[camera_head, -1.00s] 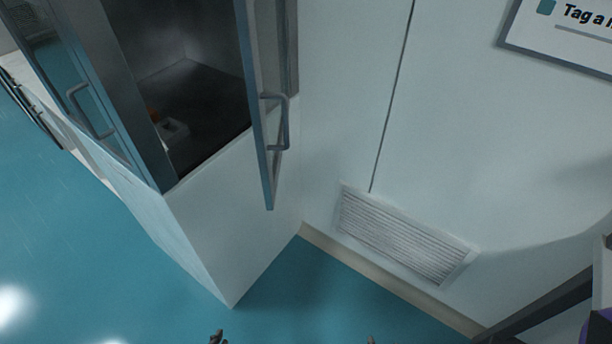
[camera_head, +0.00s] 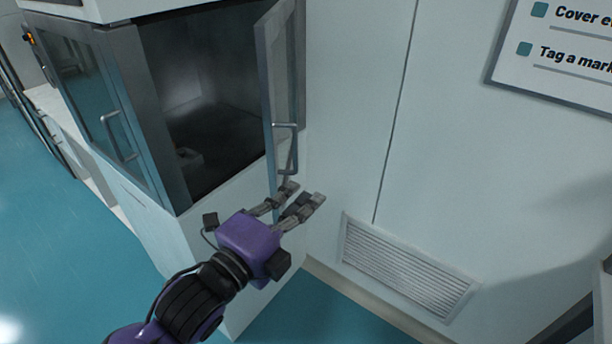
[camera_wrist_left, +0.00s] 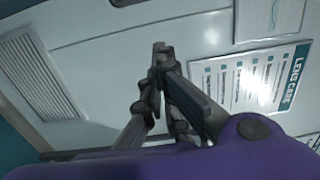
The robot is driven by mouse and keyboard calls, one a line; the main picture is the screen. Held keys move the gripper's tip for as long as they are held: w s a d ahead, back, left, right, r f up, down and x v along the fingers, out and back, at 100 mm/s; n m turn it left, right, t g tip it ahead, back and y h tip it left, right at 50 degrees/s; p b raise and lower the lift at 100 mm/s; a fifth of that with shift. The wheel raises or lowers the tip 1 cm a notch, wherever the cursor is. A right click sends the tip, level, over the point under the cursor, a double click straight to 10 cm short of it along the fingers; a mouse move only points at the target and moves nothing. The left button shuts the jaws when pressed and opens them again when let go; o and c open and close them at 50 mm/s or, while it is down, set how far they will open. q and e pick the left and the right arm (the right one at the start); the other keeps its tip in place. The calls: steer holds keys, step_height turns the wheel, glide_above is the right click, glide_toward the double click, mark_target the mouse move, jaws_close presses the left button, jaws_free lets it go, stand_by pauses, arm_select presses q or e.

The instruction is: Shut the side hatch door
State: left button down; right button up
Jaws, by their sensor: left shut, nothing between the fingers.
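The side hatch door (camera_head: 280,95) is a narrow framed panel with a grey bar handle (camera_head: 291,148). It stands swung open at the right edge of the cabinet opening, showing the dark interior (camera_head: 210,95). My left gripper (camera_head: 304,194), purple with grey fingers, is in front of the door's lower end, just below the handle in the head view. Its fingers are shut and empty. They overlap the door's bottom corner in the picture; I cannot tell whether they touch it. In the left wrist view the gripper (camera_wrist_left: 162,48) also shows, with the wall behind it. My right gripper is not in view.
A second, glazed door (camera_head: 95,110) with a handle is closed on the cabinet's left face. A white wall with a vent grille (camera_head: 405,268) and a sign (camera_head: 560,50) stands to the right.

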arm_select(q)
steer(key=p+x, duration=0.1)
steer(key=x, duration=0.9)
steer(key=a, duration=0.2)
steer(key=w+a+p, duration=0.1)
steer(key=a, duration=0.1)
steer(key=shift+f, duration=0.1)
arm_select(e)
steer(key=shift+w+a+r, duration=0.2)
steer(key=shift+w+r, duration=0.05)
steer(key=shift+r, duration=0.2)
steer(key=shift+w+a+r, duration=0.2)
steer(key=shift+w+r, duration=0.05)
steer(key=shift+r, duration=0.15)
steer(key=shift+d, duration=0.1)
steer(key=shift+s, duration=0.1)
